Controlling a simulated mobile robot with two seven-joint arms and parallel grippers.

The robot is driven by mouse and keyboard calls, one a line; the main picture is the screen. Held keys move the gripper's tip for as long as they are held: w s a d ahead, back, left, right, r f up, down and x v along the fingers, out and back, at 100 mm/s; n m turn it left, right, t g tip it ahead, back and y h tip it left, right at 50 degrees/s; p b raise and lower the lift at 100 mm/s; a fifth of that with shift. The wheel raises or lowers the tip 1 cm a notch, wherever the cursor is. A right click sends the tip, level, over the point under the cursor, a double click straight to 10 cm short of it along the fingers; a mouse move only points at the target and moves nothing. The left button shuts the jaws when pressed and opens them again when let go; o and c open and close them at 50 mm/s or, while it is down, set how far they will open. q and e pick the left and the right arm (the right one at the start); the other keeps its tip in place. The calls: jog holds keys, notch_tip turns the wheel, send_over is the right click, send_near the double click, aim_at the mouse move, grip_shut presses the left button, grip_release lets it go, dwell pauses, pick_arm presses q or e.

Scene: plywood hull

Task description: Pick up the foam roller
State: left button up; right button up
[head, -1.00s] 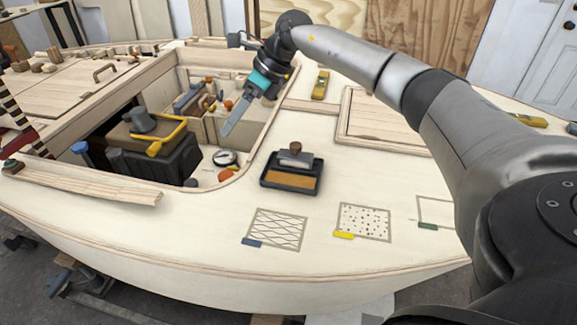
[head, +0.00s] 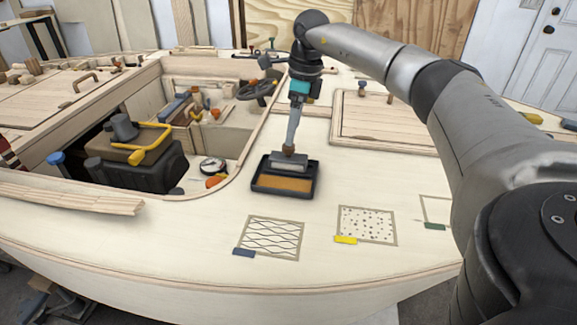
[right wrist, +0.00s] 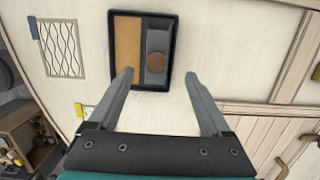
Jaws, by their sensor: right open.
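The foam roller (head: 289,164) looks like a grey block with a round brown knob. It lies in the back part of a black tray (head: 262,190) on the pale deck. An orange-brown strip fills the tray's front part. My right gripper (head: 290,143) points down over the roller, with its tips close to the knob. In the right wrist view my right gripper (right wrist: 159,74) is open, its fingers on either side of the knob's line and nothing between them. The roller (right wrist: 157,40) lies beyond the tips there. I cannot tell whether they touch it. My left gripper is out of view.
Outlined patches with a wavy net (head: 271,239) and dots (head: 366,226) lie in front of the tray. An open cockpit holding a black box (head: 137,163) is to the left. A raised hatch (head: 385,130) is to the right.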

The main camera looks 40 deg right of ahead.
aim_at(288, 148)
jog(key=shift+w+a+f+b, duration=0.1)
jog(key=shift+a+f+b, duration=0.15)
jog(key=shift+f, duration=0.5)
jog(key=shift+a+f+b, duration=0.1)
jog(key=shift+f+b, duration=0.3)
jog(key=shift+f, duration=0.3)
jog(key=shift+w+a+f+b, duration=0.1)
jog(key=shift+a+f+b, duration=0.15)
jog(key=shift+f, duration=0.5)
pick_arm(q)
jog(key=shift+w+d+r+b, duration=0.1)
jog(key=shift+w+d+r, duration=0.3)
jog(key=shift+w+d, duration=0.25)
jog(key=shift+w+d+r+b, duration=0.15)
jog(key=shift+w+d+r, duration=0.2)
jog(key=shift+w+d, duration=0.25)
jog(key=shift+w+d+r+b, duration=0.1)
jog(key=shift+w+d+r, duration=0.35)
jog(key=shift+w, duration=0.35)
pick_arm(e)
jog(key=shift+f, duration=0.95)
jog(key=shift+c, duration=0.2)
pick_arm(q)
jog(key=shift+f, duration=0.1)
pick_arm(e)
jog(key=shift+w, duration=0.1)
grip_shut()
